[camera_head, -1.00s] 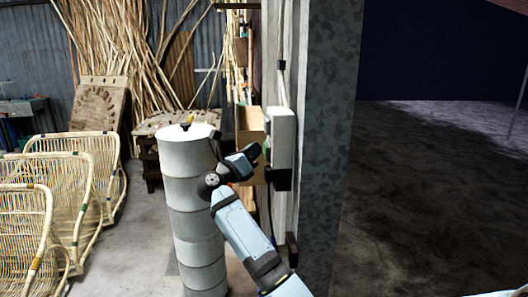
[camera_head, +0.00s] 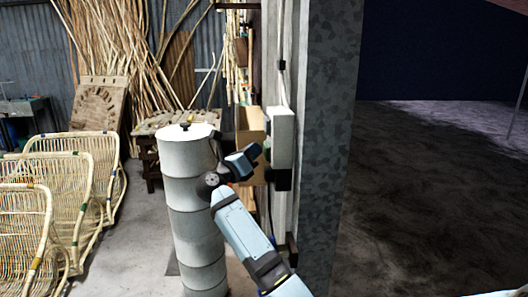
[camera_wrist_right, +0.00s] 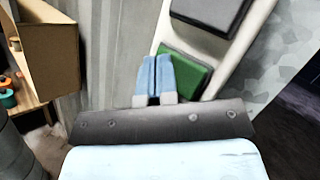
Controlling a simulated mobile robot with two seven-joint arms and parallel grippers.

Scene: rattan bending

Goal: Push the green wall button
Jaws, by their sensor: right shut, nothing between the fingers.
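The green button (camera_wrist_right: 190,75) shows in the right wrist view, a dark-framed green square on a pale wall box. In the head view the pale box (camera_head: 281,138) is on the side of the wall pillar, and its button face is hidden. My right gripper (camera_head: 259,152) is shut and empty, just left of the box. In the right wrist view its blue fingertips (camera_wrist_right: 158,58) lie together over the left part of the green button; I cannot tell whether they touch it. My left gripper is out of view.
A dark grey square pad (camera_wrist_right: 210,14) sits above the green button. A white drum column (camera_head: 190,220) stands close left of my right arm. A cardboard box (camera_head: 250,130) is behind the gripper. Rattan chair frames (camera_head: 70,190) stand at left; open dark floor (camera_head: 430,200) lies right of the pillar.

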